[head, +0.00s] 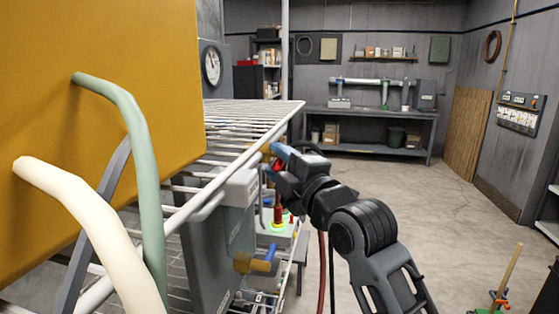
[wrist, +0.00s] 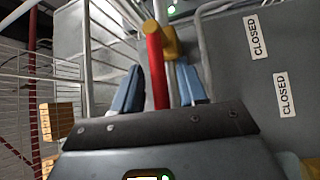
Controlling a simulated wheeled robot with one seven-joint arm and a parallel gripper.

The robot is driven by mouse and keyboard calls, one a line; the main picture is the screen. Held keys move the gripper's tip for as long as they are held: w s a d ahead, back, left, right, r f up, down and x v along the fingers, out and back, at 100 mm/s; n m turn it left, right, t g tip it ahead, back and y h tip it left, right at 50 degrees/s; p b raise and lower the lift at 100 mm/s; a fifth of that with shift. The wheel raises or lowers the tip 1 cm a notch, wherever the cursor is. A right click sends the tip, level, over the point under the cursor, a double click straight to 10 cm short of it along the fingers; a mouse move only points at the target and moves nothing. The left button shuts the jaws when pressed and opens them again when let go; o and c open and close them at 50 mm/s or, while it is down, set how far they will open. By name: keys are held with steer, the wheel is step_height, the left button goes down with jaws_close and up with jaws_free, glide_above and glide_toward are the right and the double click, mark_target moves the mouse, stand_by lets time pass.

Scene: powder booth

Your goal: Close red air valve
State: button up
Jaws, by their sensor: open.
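The red air valve's handle (wrist: 156,72) is a red bar on a brass body (wrist: 171,44) against a grey panel (wrist: 232,80) in the wrist view. My gripper (wrist: 159,84) is open, with one blue finger on either side of the red bar. I cannot tell whether either finger touches it. In the head view my gripper (head: 279,163) is at the panel's upper right edge, and only a bit of red shows between its fingers. Two white labels (wrist: 256,37) reading CLOSED are on the panel, right of the handle.
A wire rack (head: 245,125) runs above and behind the panel. A lower brass valve with a blue handle (head: 262,265) sticks out below my gripper. A large yellow panel (head: 100,70) and pale curved tubes (head: 130,120) fill the left. The floor (head: 400,205) to the right is largely clear.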

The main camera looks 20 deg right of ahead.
steer(key=shift+c, duration=0.2)
jaws_close()
stand_by(0.4)
